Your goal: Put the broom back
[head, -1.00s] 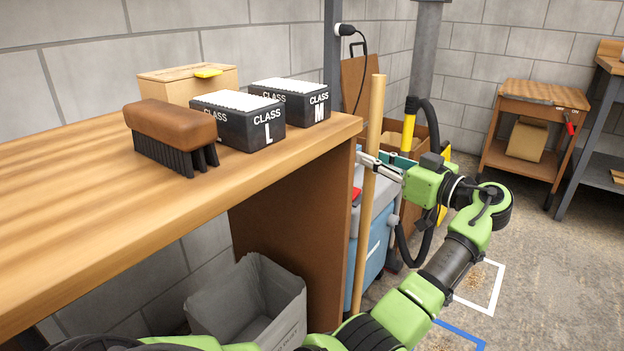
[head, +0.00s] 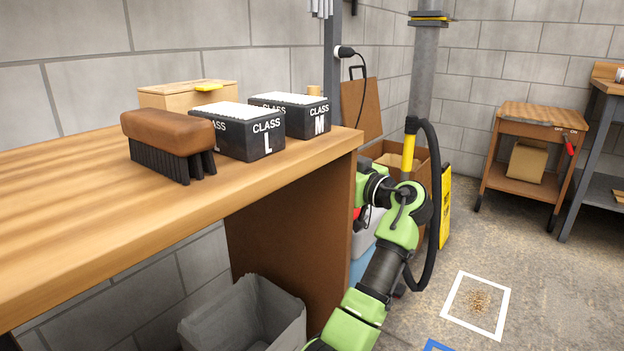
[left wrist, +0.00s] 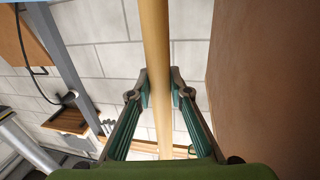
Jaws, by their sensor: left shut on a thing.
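My left gripper (left wrist: 161,92) is shut on the broom's light wooden handle (left wrist: 156,40) in the left wrist view. The handle runs between the two fingertips, up and down the picture. In the head view my left arm reaches behind the workbench's side panel, which hides the gripper. A short light-wood end, which looks like the top of the broom handle (head: 313,90), shows behind the CLASS M box. The broom's head is not visible in either view. My right gripper is not in view.
The wooden workbench (head: 60,215) holds a brush (head: 170,140) and CLASS boxes (head: 240,130). Its brown panel (head: 290,245) stands close beside the handle. Grey metal prongs (head: 322,8) sit high on a post. A yellow-and-black hose (head: 432,200) hangs near my arm.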

